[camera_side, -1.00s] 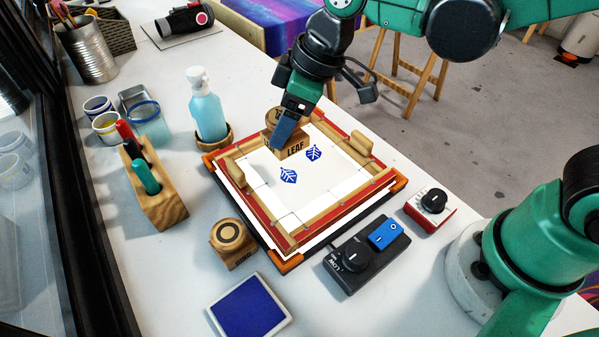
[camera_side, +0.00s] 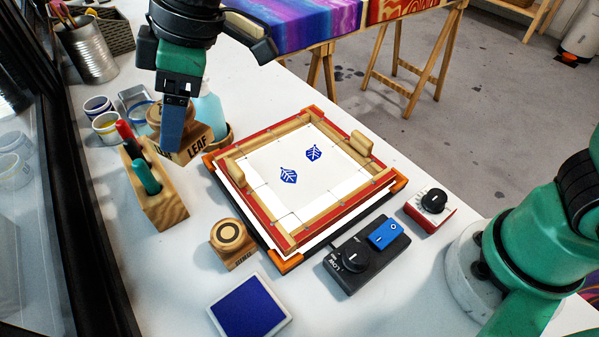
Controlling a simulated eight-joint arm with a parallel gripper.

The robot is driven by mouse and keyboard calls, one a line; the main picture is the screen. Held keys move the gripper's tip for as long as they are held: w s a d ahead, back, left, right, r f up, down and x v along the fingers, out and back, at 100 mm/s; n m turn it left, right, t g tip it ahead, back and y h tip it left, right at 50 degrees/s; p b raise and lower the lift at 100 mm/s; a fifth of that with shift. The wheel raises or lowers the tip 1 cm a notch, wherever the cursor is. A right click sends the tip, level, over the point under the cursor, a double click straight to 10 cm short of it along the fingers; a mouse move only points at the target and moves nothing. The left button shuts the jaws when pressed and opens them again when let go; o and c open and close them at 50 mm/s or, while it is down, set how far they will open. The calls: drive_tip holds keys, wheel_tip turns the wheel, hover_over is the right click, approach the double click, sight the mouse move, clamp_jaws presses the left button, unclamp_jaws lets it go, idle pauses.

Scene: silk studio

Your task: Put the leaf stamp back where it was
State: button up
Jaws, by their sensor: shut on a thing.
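The leaf stamp (camera_side: 198,146) is a wooden block with "LEAF" printed on its side and a round wooden top. My gripper (camera_side: 172,142) is shut on it and holds it at the left of the framed cloth, between the pen block and the spray bottle. I cannot tell how far above the table it is. The framed white cloth (camera_side: 320,185) bears two blue leaf prints (camera_side: 288,175). The ring stamp (camera_side: 232,243) stands on the table in front of the frame. The blue ink pad (camera_side: 250,308) lies in front of that stamp.
A wooden pen block (camera_side: 168,205) stands close left of the held stamp. The spray bottle (camera_side: 208,112) is just behind it, partly hidden. Paint cups (camera_side: 106,126) stand behind left. A black control box (camera_side: 366,255) and a timer (camera_side: 431,208) are at right. Table between pen block and frame is clear.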

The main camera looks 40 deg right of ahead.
wheel_tip(320, 180, down, 14)
idle(0.4)
drive_tip(key=shift+f, duration=0.6)
drive_tip(key=o, duration=0.7)
drive_tip(key=shift+r, duration=0.1)
